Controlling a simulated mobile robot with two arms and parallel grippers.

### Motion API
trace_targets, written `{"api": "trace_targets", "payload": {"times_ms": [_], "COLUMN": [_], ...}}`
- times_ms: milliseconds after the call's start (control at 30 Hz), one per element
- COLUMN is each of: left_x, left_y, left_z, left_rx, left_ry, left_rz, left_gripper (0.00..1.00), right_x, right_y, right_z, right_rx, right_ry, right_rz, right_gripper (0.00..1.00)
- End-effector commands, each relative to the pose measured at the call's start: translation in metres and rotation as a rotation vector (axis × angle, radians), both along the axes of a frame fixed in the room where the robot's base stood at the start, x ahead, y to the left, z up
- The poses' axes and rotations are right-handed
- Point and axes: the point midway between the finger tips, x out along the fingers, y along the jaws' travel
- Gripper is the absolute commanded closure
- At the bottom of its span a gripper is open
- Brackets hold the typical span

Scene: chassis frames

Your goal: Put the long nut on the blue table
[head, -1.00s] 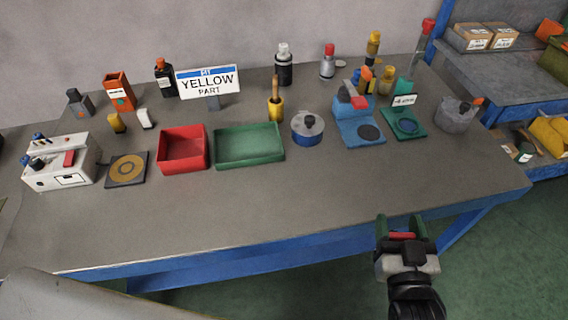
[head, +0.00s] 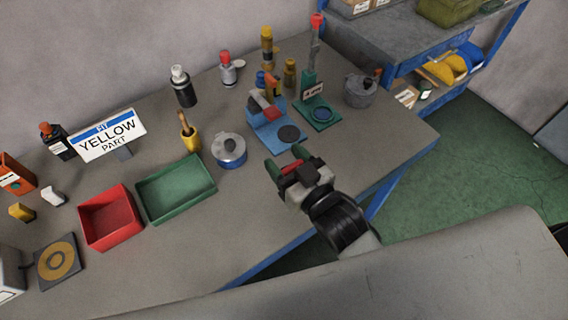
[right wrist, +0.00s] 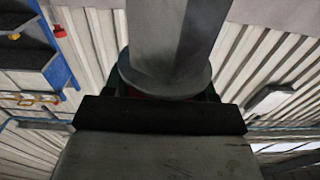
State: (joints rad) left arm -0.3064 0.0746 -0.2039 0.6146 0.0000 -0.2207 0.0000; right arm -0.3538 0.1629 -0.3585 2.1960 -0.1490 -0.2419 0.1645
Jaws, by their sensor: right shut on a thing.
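My right gripper (head: 285,168) is near the front right edge of the workbench, in front of the blue stand. In the right wrist view it is shut on a grey, faceted piece with a round flange (right wrist: 172,50), which looks like the long nut. In the head view the piece cannot be made out; only a red part shows between the green fingers. The table with the grey top (head: 245,240) has a blue frame along its front and right leg. My left gripper is not in view.
A blue stand (head: 268,138), a green stand (head: 322,115) and a grey pot (head: 359,91) stand behind the gripper. A blue-and-silver pot (head: 230,151), a green tray (head: 176,188) and a red bin (head: 110,218) are to the left. The bench top's front is clear. Shelving (head: 400,45) stands at right.

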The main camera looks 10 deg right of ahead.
Motion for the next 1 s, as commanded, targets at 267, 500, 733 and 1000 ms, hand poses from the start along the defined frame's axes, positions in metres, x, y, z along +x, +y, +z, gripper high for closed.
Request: {"api": "trace_targets", "payload": {"times_ms": [267, 500, 733, 1000], "left_x": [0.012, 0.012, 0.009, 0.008], "left_y": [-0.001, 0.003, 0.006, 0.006], "left_z": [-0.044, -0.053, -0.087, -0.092], "left_rx": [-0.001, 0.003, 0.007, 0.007], "left_ry": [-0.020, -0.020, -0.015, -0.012], "left_rz": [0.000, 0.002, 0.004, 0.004], "left_gripper": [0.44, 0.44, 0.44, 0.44], "right_x": [0.051, 0.061, 0.060, 0.060], "right_y": [-0.020, -0.024, -0.024, -0.024], "right_z": [-0.037, -0.044, -0.075, -0.078], "right_rx": [0.000, 0.002, 0.001, 0.001], "right_ry": [-0.004, -0.002, -0.002, -0.002], "right_rz": [0.000, 0.000, 0.000, 0.000], "right_gripper": [1.00, 0.99, 0.99, 0.99]}}
